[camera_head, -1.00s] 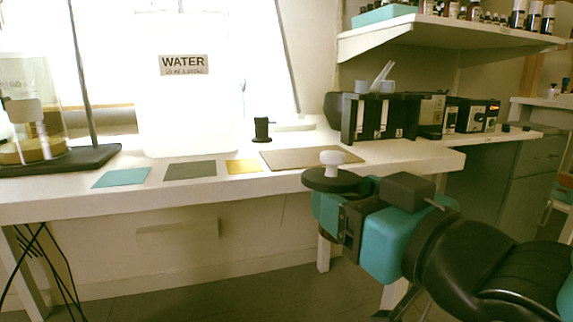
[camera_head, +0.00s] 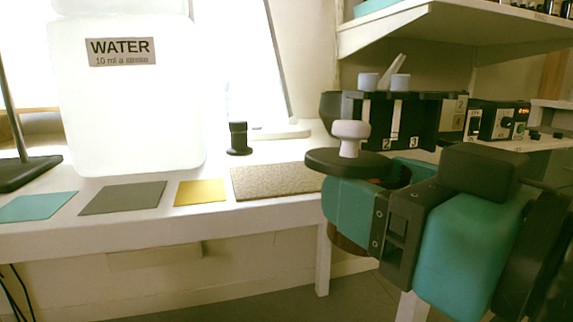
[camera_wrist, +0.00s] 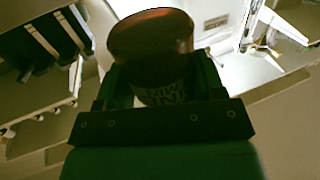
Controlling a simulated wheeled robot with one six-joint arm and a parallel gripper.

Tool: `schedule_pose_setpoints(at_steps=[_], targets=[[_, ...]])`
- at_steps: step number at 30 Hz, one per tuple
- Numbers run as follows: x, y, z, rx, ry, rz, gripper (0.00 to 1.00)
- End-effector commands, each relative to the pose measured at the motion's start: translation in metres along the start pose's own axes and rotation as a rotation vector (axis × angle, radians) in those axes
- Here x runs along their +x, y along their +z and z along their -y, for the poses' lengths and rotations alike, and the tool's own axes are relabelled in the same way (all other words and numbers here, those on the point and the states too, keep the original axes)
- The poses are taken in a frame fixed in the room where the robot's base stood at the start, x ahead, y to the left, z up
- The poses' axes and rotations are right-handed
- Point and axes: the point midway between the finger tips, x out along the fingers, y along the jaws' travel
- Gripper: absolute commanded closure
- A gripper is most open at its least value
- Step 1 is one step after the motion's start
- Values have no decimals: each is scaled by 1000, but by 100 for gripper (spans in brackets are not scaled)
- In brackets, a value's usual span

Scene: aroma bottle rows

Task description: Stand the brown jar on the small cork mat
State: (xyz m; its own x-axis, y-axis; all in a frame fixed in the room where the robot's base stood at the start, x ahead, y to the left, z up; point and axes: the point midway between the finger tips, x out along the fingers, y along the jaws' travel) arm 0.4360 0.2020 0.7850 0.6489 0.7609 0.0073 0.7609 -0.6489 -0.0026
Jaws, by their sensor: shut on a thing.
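My gripper (camera_head: 358,222) is shut on the brown jar (camera_head: 346,243) and holds it in front of the table's edge, right of the mats. The jar is mostly hidden by the fingers; a dark disc with a white knob (camera_head: 350,138) shows above it. In the wrist view the jar's brown glass (camera_wrist: 150,35) and part of a pale label show between the fingers. A speckled tan, cork-like mat (camera_head: 275,182) lies flat on the table, bare, left of my gripper. Teal (camera_head: 38,207), grey (camera_head: 122,198) and yellow (camera_head: 201,192) mats lie farther left, also bare.
A large white water container (camera_head: 130,110) stands behind the mats. A small black object (camera_head: 238,138) stands behind the speckled mat. A black rack (camera_head: 385,118) and a device with knobs (camera_head: 497,120) are at the right, below a shelf (camera_head: 440,30).

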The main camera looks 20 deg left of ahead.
Motion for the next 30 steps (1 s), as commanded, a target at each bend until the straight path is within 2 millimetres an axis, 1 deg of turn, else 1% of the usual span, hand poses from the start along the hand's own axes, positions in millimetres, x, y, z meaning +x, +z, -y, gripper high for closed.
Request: schedule_pose_setpoints(at_steps=[2, 6, 8, 17, 18, 21, 24, 30], targets=[[6, -4, 0, -2, 1, 2, 98], [29, -7, -1, -3, 5, 7, 98], [36, -10, 0, -3, 6, 7, 98], [75, -7, 0, -4, 1, 6, 98], [81, -6, 0, -4, -1, 6, 98], [107, -5, -2, 0, 4, 2, 98], [124, -3, -1, 0, 3, 0, 98], [140, -1, 0, 1, 1, -1, 98]])
